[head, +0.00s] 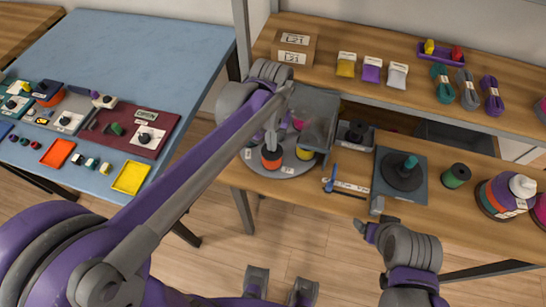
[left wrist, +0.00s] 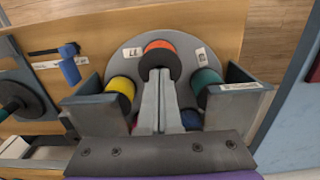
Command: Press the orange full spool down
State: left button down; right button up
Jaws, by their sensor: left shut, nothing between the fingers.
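The orange spool (head: 271,162) stands on a round grey plate (head: 283,168) at the table's front left; it has a dark top. In the left wrist view the orange spool (left wrist: 160,45) is at the far rim of the plate (left wrist: 128,55), with its dark end toward me. My left gripper (head: 270,146) is shut and empty, pointing down just over the spool. In the left wrist view its fingertips (left wrist: 158,74) meet the dark end in the picture; I cannot tell whether they touch. My right gripper (head: 370,222) is low at the table's front edge, its fingers unclear.
A yellow spool (head: 304,153) and, in the left wrist view, a green spool (left wrist: 207,80) flank the orange one. Grey upright walls stand close by them. A blue-handled tool (head: 331,180) and a dark spindle base (head: 402,175) lie to the right.

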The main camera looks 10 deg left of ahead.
pick_arm(q)
jog(key=shift+f+b, duration=0.5)
jog(key=shift+f, duration=0.35)
pick_arm(e)
jog(key=shift+s+f, duration=0.1)
jog(key=shift+f, duration=0.5)
pick_arm(q)
jog(key=shift+r, duration=0.1)
notch_tip(320, 180, up, 8)
jog(key=p, duration=0.5)
pick_arm(e)
notch_tip(320, 180, up, 6)
jog(key=w, duration=0.2)
jog(key=shift+s+r, duration=0.1)
pick_arm(q)
jog(key=s+a+f+t, duration=0.2)
jog(key=s+a, duration=0.1)
jog(key=s, duration=0.3)
jog(key=s+a+f+t, duration=0.3)
jog(key=s, duration=0.4)
jog(key=shift+a+t, duration=0.3)
jog(key=shift+s+f, duration=0.1)
dwell(0.5)
